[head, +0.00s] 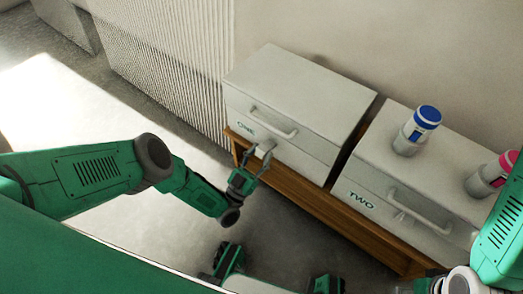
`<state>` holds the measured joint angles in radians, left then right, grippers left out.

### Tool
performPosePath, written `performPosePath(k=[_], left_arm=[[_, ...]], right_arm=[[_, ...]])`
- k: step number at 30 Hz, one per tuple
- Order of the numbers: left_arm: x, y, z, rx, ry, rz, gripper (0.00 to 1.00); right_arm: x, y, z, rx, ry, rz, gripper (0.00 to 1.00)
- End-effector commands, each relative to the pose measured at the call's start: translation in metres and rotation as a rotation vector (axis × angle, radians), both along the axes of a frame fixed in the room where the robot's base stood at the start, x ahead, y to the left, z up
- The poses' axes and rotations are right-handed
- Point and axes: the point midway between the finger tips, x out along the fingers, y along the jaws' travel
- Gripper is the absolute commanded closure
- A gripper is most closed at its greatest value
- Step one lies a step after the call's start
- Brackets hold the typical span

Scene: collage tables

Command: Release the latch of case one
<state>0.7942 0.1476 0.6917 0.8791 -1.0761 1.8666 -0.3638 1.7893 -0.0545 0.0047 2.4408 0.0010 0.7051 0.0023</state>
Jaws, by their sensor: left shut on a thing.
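Case one (290,97) is a light grey box with a shut lid, marked ONE, on the left part of a wooden bench. A handle (273,122) runs across its front. Its small latch (266,146) is on the front below the handle, partly hidden by my fingers. My left gripper (259,159) is at the latch, with its fingers closed around it. My right arm comes in at the lower right edge; I cannot see its fingers.
Case two (365,165), a similar box, stands right of case one with a narrow gap between. A blue-capped jar (417,130) and a pink-capped jar (489,175) stand on it. The wooden bench (310,190) stands against the wall. Floor in front is open.

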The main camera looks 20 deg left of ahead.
Motion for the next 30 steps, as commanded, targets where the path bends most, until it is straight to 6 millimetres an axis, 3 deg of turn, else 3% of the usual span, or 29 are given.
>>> performPosePath(k=[22, 23, 24, 30], left_arm=[[-0.0034, 0.0006, -0.0086, -0.018, -0.048, -0.001, 0.97], [-0.0034, 0.0006, -0.0087, -0.018, -0.047, -0.001, 0.65], [-0.0033, 0.0007, -0.0086, -0.018, -0.047, -0.001, 0.55], [-0.0021, 0.0005, -0.0065, -0.019, -0.052, 0.0, 0.55]], right_arm=[[0.0, 0.0, -0.0004, 0.0, 0.0, 0.0, 0.6], [0.0, 0.0, -0.0004, 0.0, 0.0, 0.0, 0.6], [0.0, 0.0, -0.0004, 0.0, 0.0, 0.0, 0.6], [0.0, 0.0, -0.0002, 0.0, 0.0, 0.0, 0.6]])
